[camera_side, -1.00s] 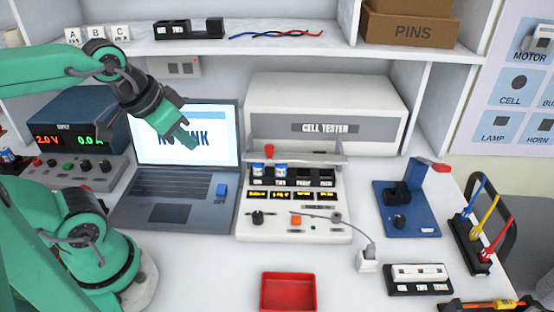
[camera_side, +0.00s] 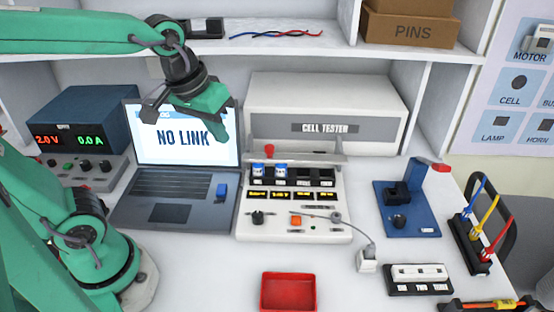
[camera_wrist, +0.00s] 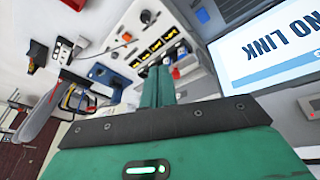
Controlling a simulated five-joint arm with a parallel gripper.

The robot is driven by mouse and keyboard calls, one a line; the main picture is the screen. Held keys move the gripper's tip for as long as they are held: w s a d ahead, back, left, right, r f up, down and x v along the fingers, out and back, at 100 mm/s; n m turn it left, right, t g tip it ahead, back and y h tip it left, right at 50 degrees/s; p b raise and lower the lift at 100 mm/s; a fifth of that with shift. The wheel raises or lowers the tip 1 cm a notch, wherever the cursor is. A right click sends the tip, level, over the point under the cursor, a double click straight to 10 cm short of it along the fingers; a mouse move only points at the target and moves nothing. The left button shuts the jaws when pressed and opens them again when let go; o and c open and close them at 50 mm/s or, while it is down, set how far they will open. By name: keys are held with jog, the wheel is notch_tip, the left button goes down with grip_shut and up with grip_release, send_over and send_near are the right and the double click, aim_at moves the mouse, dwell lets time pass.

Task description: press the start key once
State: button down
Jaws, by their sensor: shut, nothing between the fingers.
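The cell tester (camera_side: 290,231) stands in the middle of the table, a white console with a tall white back box. My gripper (camera_side: 222,138) is shut and empty, in the air in front of the laptop screen, left of and above the tester. In the wrist view my shut fingers (camera_wrist: 157,84) point toward the tester panel. Nothing touches the key.
Two blue-and-white cells sit in the tester slots under a raised bar (camera_side: 300,158). A laptop (camera_side: 160,200) reading "NO LINK" is left of it. A grey cable runs to a white plug block (camera_side: 367,262). A red tray (camera_side: 288,292) lies in front; a blue stand (camera_side: 408,205) is right.

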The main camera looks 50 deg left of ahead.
jog(key=w+d+f+n+g, duration=0.2)
jog(key=w+d+n, duration=0.1)
jog(key=w+d, duration=0.3)
jog(key=n+g, duration=0.2)
jog(key=n, duration=0.1)
send_over(295, 219)
jog(key=shift+w+f, duration=0.15)
jog(key=shift+f, duration=2.35)
jog(key=shift+f, duration=0.15)
notch_tip(295, 219, down, 14)
jog(key=shift+r, duration=0.1)
jog(key=shift+f, duration=1.1)
jog(key=shift+a, duration=0.1)
notch_tip(295, 219, up, 15)
jog(key=shift+w, duration=0.15)
